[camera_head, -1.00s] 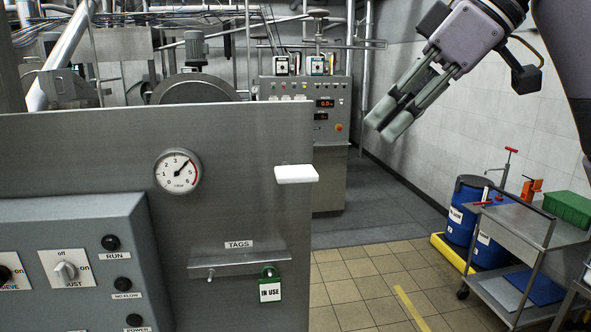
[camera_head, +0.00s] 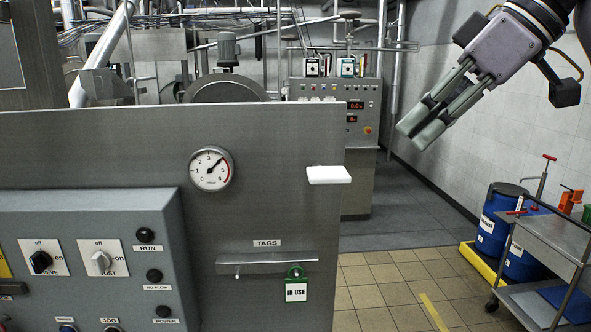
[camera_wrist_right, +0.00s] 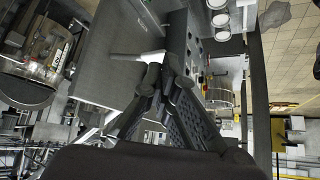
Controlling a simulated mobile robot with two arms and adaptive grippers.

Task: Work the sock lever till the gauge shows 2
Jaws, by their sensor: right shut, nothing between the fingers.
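The round white gauge (camera_head: 211,169) is on the grey steel panel, its black needle pointing up and right, around 4. A white, block-shaped handle (camera_head: 329,175), which looks like the sock lever's grip, sticks out at the panel's right edge. Its link to the panel is hidden. My right gripper (camera_head: 415,129) is shut and empty, above and to the right of the handle and apart from it. In the right wrist view the fingertips (camera_wrist_right: 161,77) overlap the end of a pale lever (camera_wrist_right: 136,57). My left gripper is not in view.
A control box (camera_head: 90,255) with knobs and buttons stands out at lower left. A tag rail (camera_head: 265,262) with a green IN USE tag (camera_head: 296,285) is below the gauge. Blue drums (camera_head: 497,220) and a steel cart (camera_head: 545,240) stand at right. The floor between is clear.

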